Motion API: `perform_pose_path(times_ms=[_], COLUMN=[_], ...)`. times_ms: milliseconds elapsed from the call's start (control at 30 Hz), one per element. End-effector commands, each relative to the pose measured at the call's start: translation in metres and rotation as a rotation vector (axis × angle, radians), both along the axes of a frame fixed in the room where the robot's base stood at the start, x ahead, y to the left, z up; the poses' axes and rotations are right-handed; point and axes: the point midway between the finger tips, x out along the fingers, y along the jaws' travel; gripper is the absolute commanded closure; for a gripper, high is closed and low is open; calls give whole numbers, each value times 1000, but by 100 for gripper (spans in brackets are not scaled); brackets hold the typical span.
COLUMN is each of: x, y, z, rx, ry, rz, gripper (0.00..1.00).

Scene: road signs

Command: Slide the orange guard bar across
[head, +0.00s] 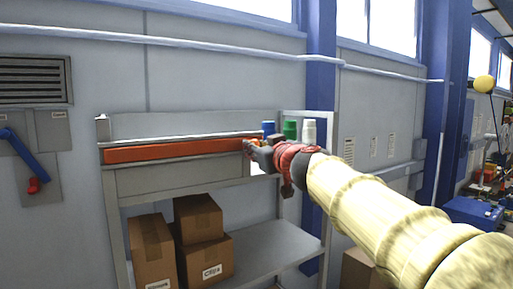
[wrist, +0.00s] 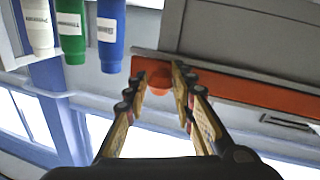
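The long orange guard bar (head: 175,151) lies level along the front of a grey shelf unit in the head view. The bar (wrist: 255,93) also runs to the right edge in the wrist view. A round orange knob (wrist: 159,79) stands out near the bar's end. My gripper (head: 250,148) is at the bar's right end in the head view. In the wrist view my gripper (wrist: 158,80) has its fingers apart, one on each side of the knob, with narrow gaps seeming to remain. Contact is hard to tell.
Blue (head: 268,129), green (head: 290,130) and white (head: 309,131) bottles stand on the shelf just behind my gripper. Cardboard boxes (head: 203,219) sit below. A wall panel with a blue lever (head: 24,155) is at the left. The front of the bar's left side is clear.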

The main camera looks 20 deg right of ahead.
Motion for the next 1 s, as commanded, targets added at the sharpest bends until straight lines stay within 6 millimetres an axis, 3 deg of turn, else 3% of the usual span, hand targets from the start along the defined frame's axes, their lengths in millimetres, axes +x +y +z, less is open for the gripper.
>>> perform_pose_path(times_ms=[400,1000], x=[0,2], y=[0,-8], z=[0,-1], rx=[0,0], ry=[0,-1], rz=[0,-2], gripper=[100,100])
